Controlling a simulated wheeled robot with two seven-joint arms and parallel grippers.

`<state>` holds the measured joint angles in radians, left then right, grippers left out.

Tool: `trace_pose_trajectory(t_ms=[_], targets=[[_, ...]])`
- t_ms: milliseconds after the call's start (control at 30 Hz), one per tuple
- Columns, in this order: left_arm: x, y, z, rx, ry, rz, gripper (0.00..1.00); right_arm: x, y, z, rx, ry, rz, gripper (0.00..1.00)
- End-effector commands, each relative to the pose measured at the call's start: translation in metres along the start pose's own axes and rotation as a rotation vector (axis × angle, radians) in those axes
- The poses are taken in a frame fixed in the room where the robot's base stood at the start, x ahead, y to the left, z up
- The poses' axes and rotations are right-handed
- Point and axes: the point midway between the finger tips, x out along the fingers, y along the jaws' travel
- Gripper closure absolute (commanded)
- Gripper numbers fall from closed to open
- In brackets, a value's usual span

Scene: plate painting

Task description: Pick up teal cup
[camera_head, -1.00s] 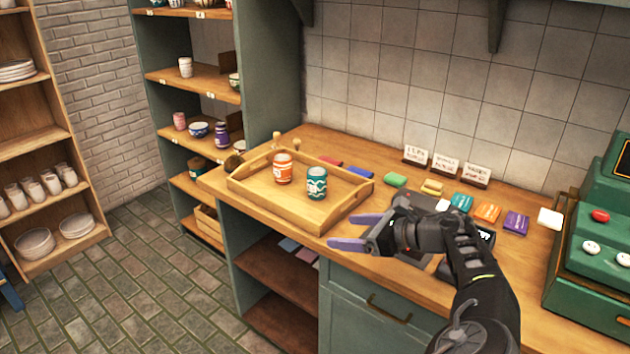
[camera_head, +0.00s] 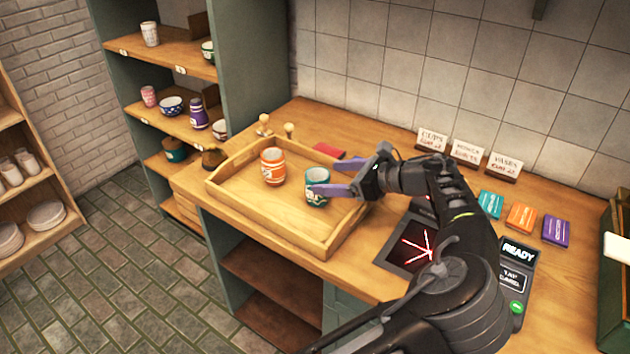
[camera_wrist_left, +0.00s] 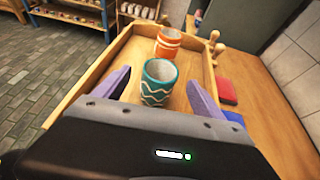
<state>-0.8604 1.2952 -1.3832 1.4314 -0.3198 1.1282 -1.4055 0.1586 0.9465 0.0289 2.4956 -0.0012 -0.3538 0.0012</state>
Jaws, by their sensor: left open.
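The teal cup (camera_head: 316,200) with a white wavy band stands upright in the wooden tray (camera_head: 262,226). It also shows in the left wrist view (camera_wrist_left: 156,90), with its open top facing up. My left gripper (camera_head: 322,182) is open at the cup, and its purple fingers partly cover the cup in the head view. In the left wrist view one finger is on each side of the cup, with gaps visible. An orange cup (camera_head: 273,166) with a white band stands in the tray beyond the teal cup. My right gripper is not in view.
The tray's raised walls surround both cups. Behind it lie a red block (camera_head: 329,151) and two wooden knobs (camera_head: 264,122). Small signs (camera_head: 468,151), colored cards (camera_head: 521,217) and a READY terminal (camera_head: 517,252) are to the right. Shelves (camera_head: 165,50) stand at the left.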

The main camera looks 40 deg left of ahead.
Motion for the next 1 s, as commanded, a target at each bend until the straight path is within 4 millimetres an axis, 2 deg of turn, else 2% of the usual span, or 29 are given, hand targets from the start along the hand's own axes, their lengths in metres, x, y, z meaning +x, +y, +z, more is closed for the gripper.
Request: trace_pose_trajectory(t_ms=[167,467,767,867,1000], targets=[[0.001,0.000,0.000,0.000,0.000,0.000,0.20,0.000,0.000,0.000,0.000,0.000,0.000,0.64],[0.025,0.000,0.000,0.001,-0.001,0.001,0.20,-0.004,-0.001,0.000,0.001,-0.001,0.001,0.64],[0.027,0.000,0.000,0.001,-0.001,0.001,0.20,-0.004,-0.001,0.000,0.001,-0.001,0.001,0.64],[0.034,0.000,0.001,0.001,-0.001,0.003,0.20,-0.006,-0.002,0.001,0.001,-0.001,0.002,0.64],[0.054,0.000,0.002,0.001,-0.003,0.005,0.20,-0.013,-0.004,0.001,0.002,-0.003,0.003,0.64]])
